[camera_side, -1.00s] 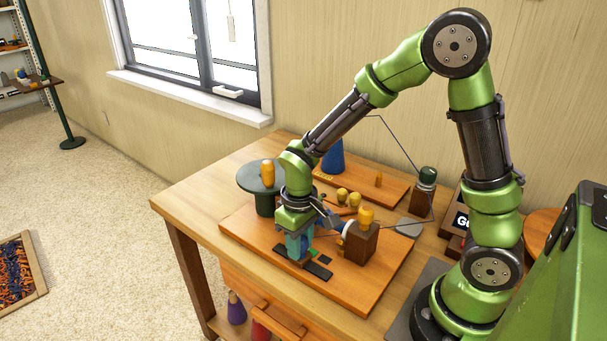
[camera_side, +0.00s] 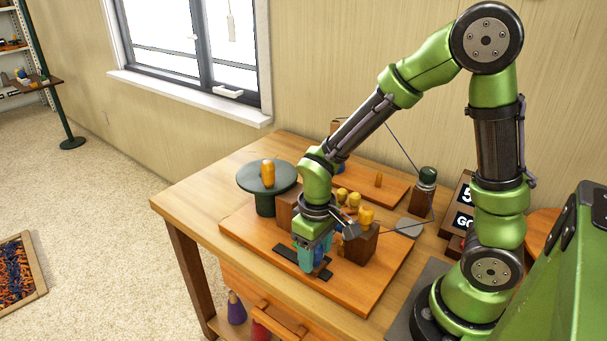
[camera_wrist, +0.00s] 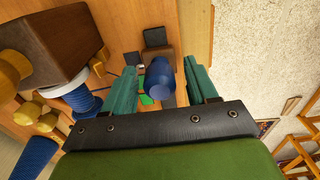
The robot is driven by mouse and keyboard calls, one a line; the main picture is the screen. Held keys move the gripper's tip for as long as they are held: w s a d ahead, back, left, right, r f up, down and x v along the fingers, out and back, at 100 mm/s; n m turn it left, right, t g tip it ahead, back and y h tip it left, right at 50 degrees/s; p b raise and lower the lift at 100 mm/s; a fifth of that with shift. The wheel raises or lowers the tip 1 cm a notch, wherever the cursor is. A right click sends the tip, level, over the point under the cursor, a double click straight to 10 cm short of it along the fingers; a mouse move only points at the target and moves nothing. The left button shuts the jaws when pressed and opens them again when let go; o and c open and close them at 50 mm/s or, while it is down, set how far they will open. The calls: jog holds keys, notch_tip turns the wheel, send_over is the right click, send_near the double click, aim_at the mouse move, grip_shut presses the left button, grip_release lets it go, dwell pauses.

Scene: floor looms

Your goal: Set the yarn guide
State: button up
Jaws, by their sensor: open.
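My gripper (camera_side: 314,262) is low over the wooden board (camera_side: 250,232), near the dark strips (camera_side: 286,254). In the wrist view its teal fingers (camera_wrist: 162,88) are apart, with a dark blue rounded piece (camera_wrist: 160,78) between them. I cannot tell whether the fingers touch it. A small green piece (camera_wrist: 147,100) lies beside the blue piece. Which part is the yarn guide is not clear. A brown block (camera_side: 360,243) with a yellow knob (camera_side: 366,215) stands to the gripper's right. A white-flanged blue spool (camera_wrist: 80,98) sits beside that block in the wrist view.
A dark green round stand (camera_side: 266,178) with a yellow-orange peg is at the left. Several yellow knobs (camera_side: 348,198) are behind the gripper. A green-topped post (camera_side: 427,178) carries a thread at the back right. The board's front left is clear.

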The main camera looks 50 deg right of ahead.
notch_tip(320, 180, up, 17)
dwell(0.5)
jog(key=s+d+r+m+t+y, duration=0.1)
jog(key=s+r+m+t+y, duration=0.1)
jog(key=s+m+t, duration=0.2)
jog(key=s+t, duration=0.1)
jog(key=t, duration=0.2)
jog(key=shift+s+r, duration=0.3)
jog(key=shift+s, duration=0.1)
